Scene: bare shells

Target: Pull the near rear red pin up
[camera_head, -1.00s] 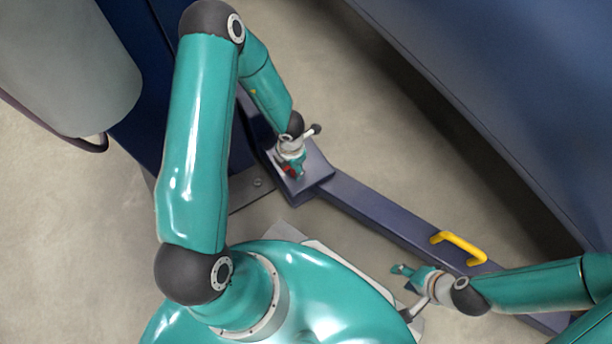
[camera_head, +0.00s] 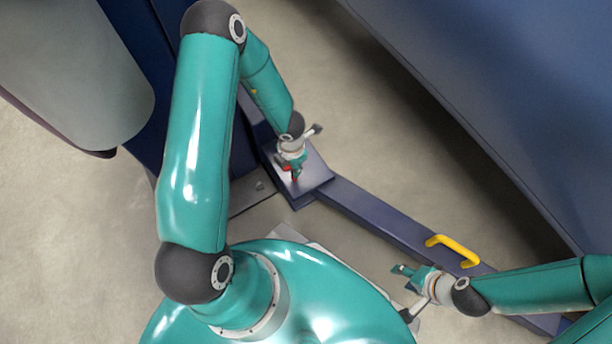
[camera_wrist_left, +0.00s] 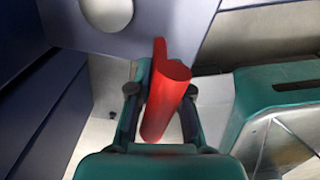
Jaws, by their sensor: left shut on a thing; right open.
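The red pin (camera_wrist_left: 165,98) stands between the fingers of my left gripper (camera_wrist_left: 158,115) in the left wrist view, a red cylinder with a flat red piece at its far end. My left gripper is shut on it. In the head view the left gripper (camera_head: 292,168) is over the dark plate (camera_head: 312,178) at the end of the blue beam, with a little of the red pin (camera_head: 294,175) showing beneath it. Whether the pin's lower end is still in the plate is hidden. My right gripper (camera_head: 403,272) is open and empty, beside the beam.
A long dark blue beam (camera_head: 375,218) runs to the lower right and carries a yellow handle (camera_head: 453,249). A large blue panel (camera_head: 480,80) stands at the upper right. A grey rounded body (camera_head: 70,70) is at the upper left. Bare floor (camera_head: 60,230) lies at the left.

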